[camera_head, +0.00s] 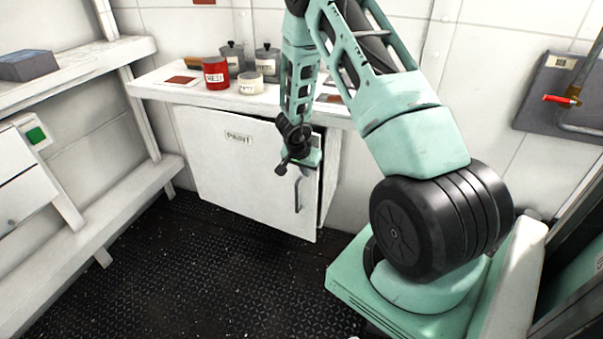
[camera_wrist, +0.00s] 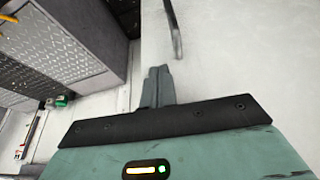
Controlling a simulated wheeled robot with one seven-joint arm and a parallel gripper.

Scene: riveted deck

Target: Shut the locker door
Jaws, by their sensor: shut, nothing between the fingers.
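The locker door (camera_head: 235,175) is a white panel marked "PAINT" on the locker under the white counter. It stands slightly ajar, with a dark gap along its top and right edges. Its bar handle (camera_head: 298,194) is upright near the right edge. My gripper (camera_head: 281,169) is in front of the door's upper right part, left of the handle. In the wrist view my gripper's fingers (camera_wrist: 157,72) are together and empty, close to the white door surface (camera_wrist: 235,60). The handle (camera_wrist: 174,30) shows just beyond the fingertips. I cannot tell whether the fingers touch the door.
On the counter (camera_head: 150,87) stand a red can (camera_head: 215,73), a cream can (camera_head: 251,84) and grey containers (camera_head: 267,60). A white shelf unit (camera_head: 100,215) is at the left. A panel with a red-handled valve (camera_head: 562,99) is on the right wall. The dark deck (camera_head: 200,280) before the door is clear.

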